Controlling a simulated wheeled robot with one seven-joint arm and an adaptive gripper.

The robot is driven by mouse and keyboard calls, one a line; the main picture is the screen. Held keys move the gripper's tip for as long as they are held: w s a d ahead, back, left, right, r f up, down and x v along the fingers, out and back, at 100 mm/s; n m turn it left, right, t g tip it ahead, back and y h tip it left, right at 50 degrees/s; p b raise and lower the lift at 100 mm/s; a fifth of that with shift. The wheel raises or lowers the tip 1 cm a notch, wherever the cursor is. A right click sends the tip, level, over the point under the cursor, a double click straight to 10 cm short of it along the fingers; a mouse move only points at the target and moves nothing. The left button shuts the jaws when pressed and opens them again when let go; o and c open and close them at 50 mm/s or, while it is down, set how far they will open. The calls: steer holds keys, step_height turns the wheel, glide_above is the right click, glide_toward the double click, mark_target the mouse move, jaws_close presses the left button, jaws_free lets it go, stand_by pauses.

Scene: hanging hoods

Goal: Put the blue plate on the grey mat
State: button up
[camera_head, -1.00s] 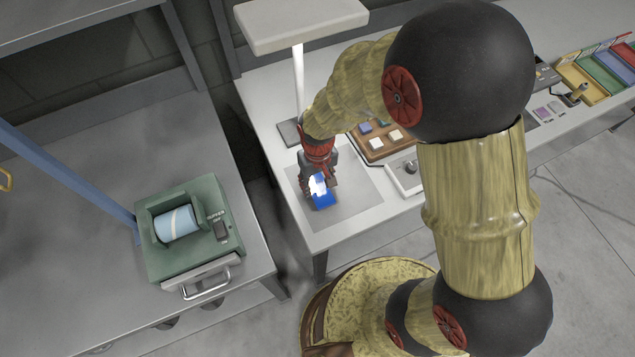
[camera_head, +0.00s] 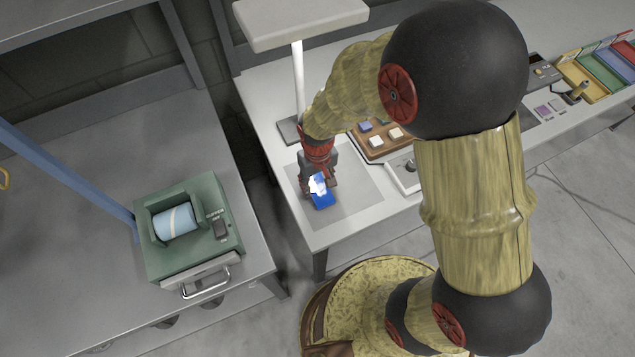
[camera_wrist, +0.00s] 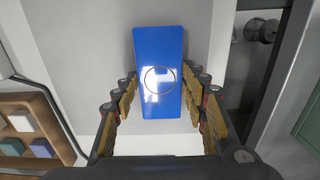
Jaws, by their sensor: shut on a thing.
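The blue plate (camera_head: 323,200) is a flat glossy rectangle at my gripper on the white table, over the grey mat (camera_head: 358,190). In the wrist view the blue plate (camera_wrist: 160,72) lies between the two finger pads, with a thin ring mark and a bright glare on it. My gripper (camera_head: 320,190) is shut on the plate and points down; its fingers also show in the wrist view (camera_wrist: 158,100). I cannot tell whether the plate touches the mat or is slightly above it. The mat's light grey surface shows around the plate.
A wooden tray (camera_head: 378,154) with small coloured blocks stands behind the mat. A white device with a knob (camera_head: 405,172) is at its right. A lamp post (camera_head: 298,80) rises at the back. A green machine (camera_head: 190,250) sits on the separate left bench. Coloured bins (camera_head: 590,80) stand far right.

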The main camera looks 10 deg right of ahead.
steer(key=o, duration=1.3)
steer(key=shift+o, duration=0.4)
step_height(320, 180, up, 12)
